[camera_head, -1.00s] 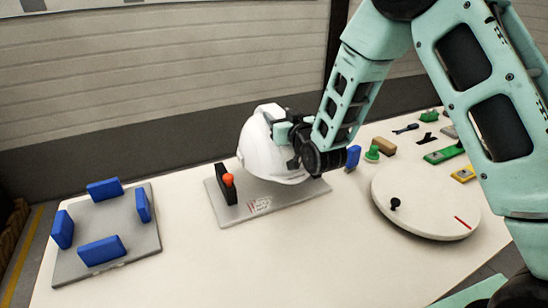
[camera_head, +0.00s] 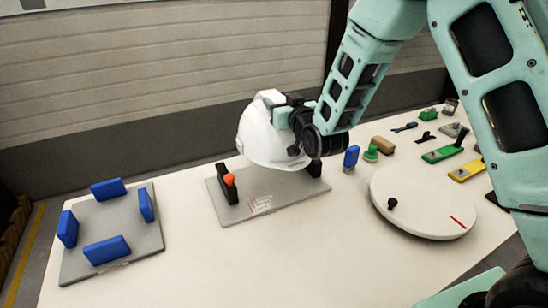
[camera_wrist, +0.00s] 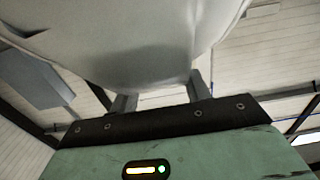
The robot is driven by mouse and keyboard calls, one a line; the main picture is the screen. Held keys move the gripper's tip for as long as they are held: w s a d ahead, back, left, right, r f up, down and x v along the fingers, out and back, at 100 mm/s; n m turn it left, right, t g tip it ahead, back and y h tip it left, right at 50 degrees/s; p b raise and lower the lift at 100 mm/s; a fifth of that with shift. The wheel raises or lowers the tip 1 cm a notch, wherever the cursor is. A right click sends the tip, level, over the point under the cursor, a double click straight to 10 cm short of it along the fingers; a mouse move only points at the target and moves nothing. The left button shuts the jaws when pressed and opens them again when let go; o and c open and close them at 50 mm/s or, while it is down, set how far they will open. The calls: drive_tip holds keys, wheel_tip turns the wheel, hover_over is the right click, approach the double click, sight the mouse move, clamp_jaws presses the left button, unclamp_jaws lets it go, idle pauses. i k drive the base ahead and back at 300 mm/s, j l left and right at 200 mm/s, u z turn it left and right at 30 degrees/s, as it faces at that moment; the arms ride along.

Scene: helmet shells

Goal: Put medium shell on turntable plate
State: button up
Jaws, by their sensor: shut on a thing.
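The medium shell is a white helmet shell (camera_head: 262,137), held above a grey fixture plate (camera_head: 285,192) with black end blocks and an orange knob. It also fills the top of the wrist view (camera_wrist: 140,45). My gripper (camera_head: 285,112) is shut on the shell at its upper right side; the fingers partly show in the wrist view (camera_wrist: 160,95). The shell's lower edge is close to the fixture's black blocks, and I cannot tell whether it touches them. The turntable plate (camera_head: 425,205) is a white round disc to the right, empty except for a small black knob and a red mark.
A grey plate with several blue blocks (camera_head: 105,250) stands at the left. Behind the turntable lie a blue block (camera_head: 351,157), a green knob (camera_head: 371,153), a brown block (camera_head: 383,145) and green and yellow tools (camera_head: 443,153). The front middle of the table is clear.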

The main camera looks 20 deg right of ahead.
sight(430, 200)
drive_tip(key=k+l+z, duration=0.1)
drive_tip(key=k+z, duration=0.15)
drive_tip(key=z, duration=0.2)
drive_tip(key=k+l+z, duration=0.15)
drive_tip(key=z, duration=0.3)
